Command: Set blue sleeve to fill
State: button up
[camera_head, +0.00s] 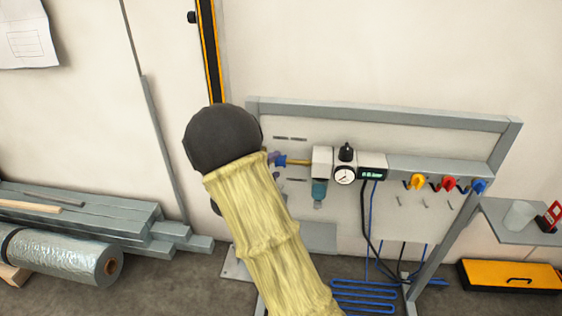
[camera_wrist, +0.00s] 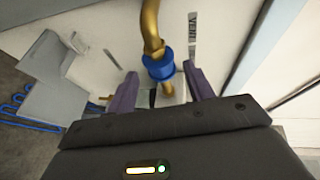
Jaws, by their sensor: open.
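The blue sleeve (camera_wrist: 158,67) sits on a brass pipe (camera_wrist: 151,25) in the wrist view. My gripper (camera_wrist: 162,75) is open, its two purple fingers apart, one on each side of the sleeve. I cannot tell whether either finger touches it. A "VENT" label (camera_wrist: 193,35) stands on the panel right of the sleeve. In the head view, the sleeve (camera_head: 281,160) shows small at the left end of the brass pipe (camera_head: 299,162), beside my arm, which hides much of my gripper. No fill label is readable.
A pressure gauge (camera_head: 344,174) and a green-lit display (camera_head: 372,174) are on the panel right of the pipe. Yellow (camera_head: 417,181), red (camera_head: 449,184) and blue (camera_head: 479,186) handles follow. A foil roll (camera_head: 65,256) lies at left.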

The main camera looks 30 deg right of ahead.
aim_at(278, 164)
jog(key=x, duration=0.4)
jog(key=shift+w+d, duration=0.1)
jog(key=shift+d, duration=0.15)
grip_shut()
jog(key=shift+f, duration=0.1)
